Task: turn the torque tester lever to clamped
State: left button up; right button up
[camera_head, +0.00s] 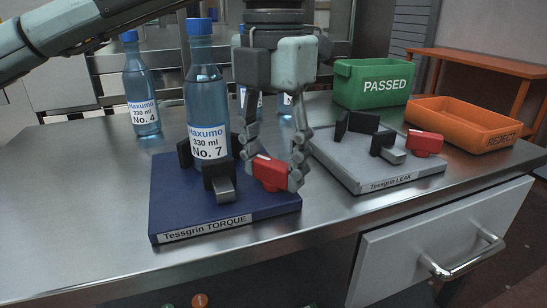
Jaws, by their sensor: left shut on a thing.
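The torque tester (218,205) is a dark blue plate labelled "Tessgrin TORQUE" near the front of the steel table. A blue bottle, No. 7 (206,88), stands upright on it between black jaw blocks (221,184). The red lever (268,172) is at the plate's right side. My left gripper (274,180) comes down from above and is shut on the red lever, with a fingertip on each side of it. Its fingers hide part of the lever. I cannot tell whether the jaws press on the bottle. My right gripper is not in view.
The grey leak tester (372,172) with its own red lever (424,143) stands to the right. A green PASSED crate (371,98) and an orange REJECT crate (460,123) are behind it. Bottle No. 4 (139,85) and other bottles stand farther back. The table's left side is clear.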

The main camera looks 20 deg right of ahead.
pick_arm(q)
jog(key=m, duration=0.5)
jog(key=shift+m+p, duration=0.3)
jog(key=shift+p, duration=0.05)
jog(key=shift+m, duration=0.9)
jog(key=m, duration=0.2)
jog(key=shift+m, duration=0.3)
jog(key=m+p, duration=0.1)
jog(key=m, duration=0.3)
jog(key=shift+m, duration=0.8)
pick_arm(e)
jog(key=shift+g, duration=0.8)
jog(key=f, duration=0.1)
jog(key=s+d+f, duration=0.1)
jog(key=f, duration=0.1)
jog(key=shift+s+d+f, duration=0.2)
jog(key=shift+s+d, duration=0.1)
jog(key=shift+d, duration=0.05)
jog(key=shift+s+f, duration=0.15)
pick_arm(q)
jog(key=o, duration=0.9)
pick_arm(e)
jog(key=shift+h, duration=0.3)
